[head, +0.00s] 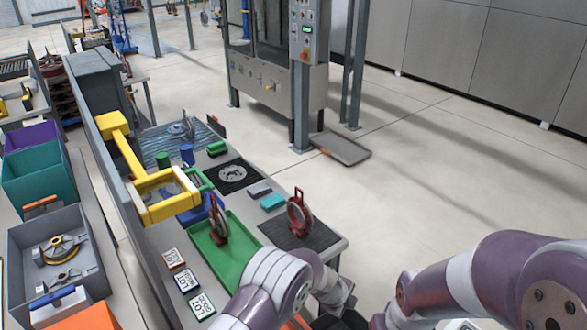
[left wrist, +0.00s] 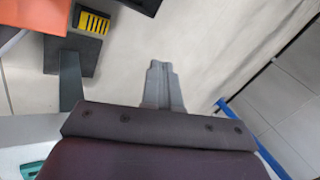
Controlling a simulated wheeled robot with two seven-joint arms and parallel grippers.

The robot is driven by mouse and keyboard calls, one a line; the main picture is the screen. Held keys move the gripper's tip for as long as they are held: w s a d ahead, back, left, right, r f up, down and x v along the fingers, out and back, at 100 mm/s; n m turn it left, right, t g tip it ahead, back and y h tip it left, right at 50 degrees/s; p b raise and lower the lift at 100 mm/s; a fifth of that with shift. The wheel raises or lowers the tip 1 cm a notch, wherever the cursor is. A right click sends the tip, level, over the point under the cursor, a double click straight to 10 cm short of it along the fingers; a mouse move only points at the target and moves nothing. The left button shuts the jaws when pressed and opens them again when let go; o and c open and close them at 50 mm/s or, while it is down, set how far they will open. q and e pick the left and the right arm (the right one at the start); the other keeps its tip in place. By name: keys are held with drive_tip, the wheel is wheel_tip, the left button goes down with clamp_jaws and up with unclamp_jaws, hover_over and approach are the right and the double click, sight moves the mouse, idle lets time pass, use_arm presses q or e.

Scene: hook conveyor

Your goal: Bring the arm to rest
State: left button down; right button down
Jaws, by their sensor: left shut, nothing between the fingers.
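My left arm (head: 272,282) reaches in at the bottom of the head view, beside the near end of the workbench. Its gripper is largely cut off or hidden there. In the left wrist view my left gripper (left wrist: 162,68) has its two grey fingers together with nothing between them, over pale floor. My right arm (head: 480,272) is bent at the lower right of the head view, over open floor. Its gripper cannot be made out, as the lower edge cuts the view.
The workbench holds a green tray (head: 196,237), two red round-bodied hooks (head: 299,213) (head: 218,219), lot cards (head: 188,281) and a yellow frame (head: 170,208). Grey (head: 20,240) and teal (head: 38,178) bins stand left. Floor to the right is clear.

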use_arm(q)
drive_tip(key=s+a+r+n+y+b, duration=0.1)
drive_tip(key=s+a+r+n+y, duration=0.2)
drive_tip(key=a+n, duration=0.6)
drive_tip(key=s+a+r+n+y+b, duration=0.2)
drive_tip(key=s+a+r+n, duration=0.2)
drive_tip(key=a, duration=0.9)
drive_tip(key=s+a+r+n+g+b, duration=0.1)
drive_tip(key=s+a+r+n+b, duration=0.1)
drive_tip(key=s+a+n, duration=0.4)
drive_tip(key=s+a+r+n+g+b, duration=0.1)
drive_tip(key=s+a+r+n, duration=0.4)
drive_tip(key=s, duration=0.6)
drive_tip(key=shift+a+n+g+h+b, duration=0.4)
drive_tip(key=shift+a+b, duration=0.15)
